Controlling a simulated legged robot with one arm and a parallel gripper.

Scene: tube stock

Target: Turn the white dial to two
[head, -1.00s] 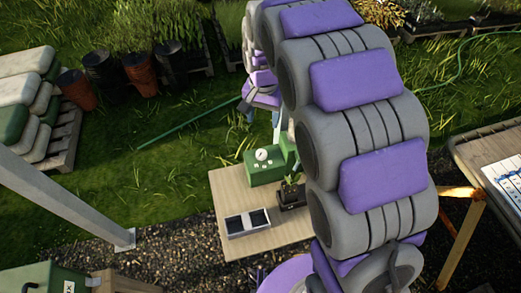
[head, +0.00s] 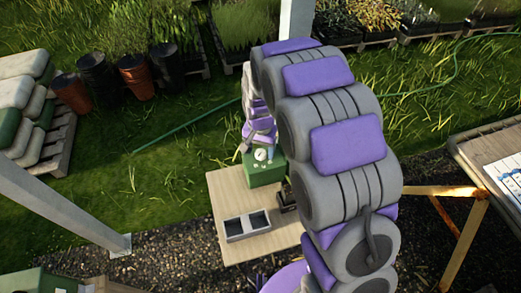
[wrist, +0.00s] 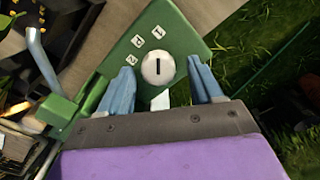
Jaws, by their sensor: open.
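The white dial (wrist: 158,68) is round with a short dark line on its face, upright in the wrist view. It sits on a green box (wrist: 185,35). Small white number labels (wrist: 137,41) are at its upper left; they are rotated and hard to read, one looks like a 2. In the head view, the dial (head: 260,155) is on top of the green box (head: 265,176) on a wooden board. My gripper (wrist: 162,69) is open, its blue fingers on either side of the dial. I cannot tell whether they touch it.
The wooden board (head: 226,192) also holds a two-pan grey tray (head: 247,225) and a dark object (head: 286,200) partly hidden by my arm.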

